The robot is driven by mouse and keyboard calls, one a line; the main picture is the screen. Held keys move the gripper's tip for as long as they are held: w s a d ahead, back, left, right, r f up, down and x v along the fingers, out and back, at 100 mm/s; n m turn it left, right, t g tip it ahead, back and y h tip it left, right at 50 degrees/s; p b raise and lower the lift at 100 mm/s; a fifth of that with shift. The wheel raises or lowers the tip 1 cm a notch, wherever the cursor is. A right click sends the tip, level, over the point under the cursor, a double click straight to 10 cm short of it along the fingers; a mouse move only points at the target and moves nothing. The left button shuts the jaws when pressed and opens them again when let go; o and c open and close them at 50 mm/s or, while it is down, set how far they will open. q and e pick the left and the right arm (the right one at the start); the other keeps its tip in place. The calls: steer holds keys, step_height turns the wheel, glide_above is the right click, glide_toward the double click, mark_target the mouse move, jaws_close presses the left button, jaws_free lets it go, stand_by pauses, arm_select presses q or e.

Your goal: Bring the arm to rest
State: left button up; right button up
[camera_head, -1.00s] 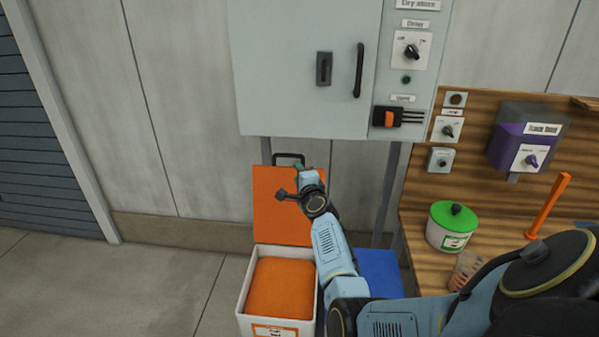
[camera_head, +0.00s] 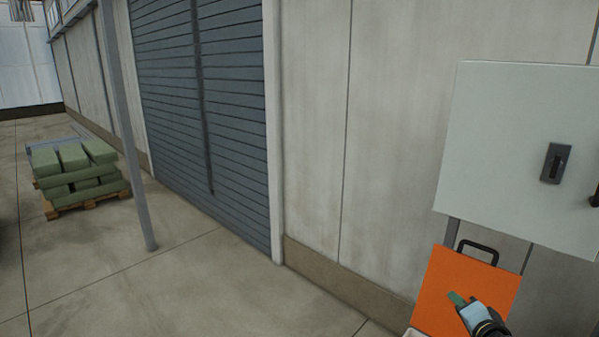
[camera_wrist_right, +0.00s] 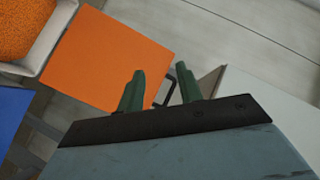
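My right gripper (camera_head: 456,299) is in the lower right of the head view, in front of the orange lid (camera_head: 455,275). In the right wrist view its two green fingers (camera_wrist_right: 160,88) stand apart with nothing held between them. The lid also shows in the wrist view (camera_wrist_right: 110,55), and its black handle shows beyond the fingers (camera_wrist_right: 171,86). In the head view the lid stands raised, with the handle (camera_head: 478,248) at its top edge, above my gripper. Most of my right arm is out of the head view. My left gripper is not in view.
A grey cabinet (camera_head: 500,130) hangs above the lid. The bin with orange contents (camera_wrist_right: 18,25) and a blue surface (camera_wrist_right: 10,120) show in the wrist view. At left are a grey post (camera_head: 125,130), a pallet of green sacks (camera_head: 78,175) and open floor (camera_head: 200,290).

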steer(key=s+a+f+n+g+y, duration=0.1)
steer(key=s+a+f+n+g, duration=0.2)
steer(key=s+a+n, duration=0.35)
steer(key=s+a+f+n+g+y, duration=0.2)
steer(key=s+a+f+n+g, duration=0.2)
steer(key=s+a, duration=0.55)
steer(key=s+a+r+n+g+h, duration=0.1)
steer(key=s+a+n+g, duration=0.1)
steer(key=s, duration=0.7)
steer(key=s+a+r+n+g, duration=0.1)
steer(key=s+a+n+g, duration=0.1)
steer(key=s, duration=0.8)
step_height(320, 180, down, 32)
steer(key=g+b, duration=0.1)
steer(key=b, duration=0.7)
steer(key=s+d+f+b, duration=0.1)
steer(key=s+f+b, duration=0.2)
steer(key=s+f, duration=0.5)
steer(key=s+d+f+g+b, duration=0.1)
steer(key=s+f+b, duration=0.3)
steer(key=s+f, duration=0.5)
step_height(320, 180, down, 6)
steer(key=shift+s+d+r+n, duration=0.1)
steer(key=shift+s+d+n, duration=0.1)
steer(key=shift+d+n, duration=0.2)
